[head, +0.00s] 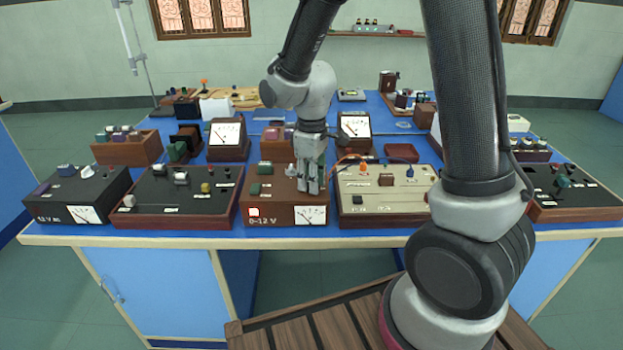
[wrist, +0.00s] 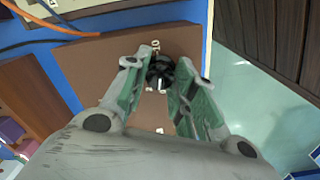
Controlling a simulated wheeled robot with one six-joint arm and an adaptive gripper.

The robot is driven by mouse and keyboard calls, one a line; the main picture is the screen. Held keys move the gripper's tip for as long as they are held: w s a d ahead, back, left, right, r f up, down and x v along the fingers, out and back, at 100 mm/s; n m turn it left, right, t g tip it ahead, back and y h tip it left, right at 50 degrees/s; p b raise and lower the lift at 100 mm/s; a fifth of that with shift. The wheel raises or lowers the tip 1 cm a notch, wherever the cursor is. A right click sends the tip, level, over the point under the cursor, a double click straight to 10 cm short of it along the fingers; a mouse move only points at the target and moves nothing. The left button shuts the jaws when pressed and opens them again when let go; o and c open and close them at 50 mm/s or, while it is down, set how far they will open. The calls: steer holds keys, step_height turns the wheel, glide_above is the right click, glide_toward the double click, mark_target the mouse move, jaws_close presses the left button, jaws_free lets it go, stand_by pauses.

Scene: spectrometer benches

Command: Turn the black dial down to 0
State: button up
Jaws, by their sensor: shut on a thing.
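The black dial (wrist: 159,74) sits on the brown top of the 0-12 V box. In the wrist view it shows between the two fingers, with small white markings beside it. The marking above it looks like a number, but I cannot read the dial's setting for sure. My gripper (wrist: 166,72) points down at the box with its grey-green fingers shut on the dial. In the head view my gripper (head: 312,190) stands over the right part of the 0-12 V box (head: 277,211) and hides the dial.
A black panel box (head: 163,205) stands to the left, and a cream panel box (head: 385,205) with an orange wire stands close on the right. More instruments crowd the blue bench (head: 230,228) behind. The bench's front edge is just before the boxes.

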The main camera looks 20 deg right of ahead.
steer(key=shift+n, duration=1.1)
steer(key=o, duration=1)
steer(key=shift+o, duration=0.2)
step_height(320, 180, up, 12)
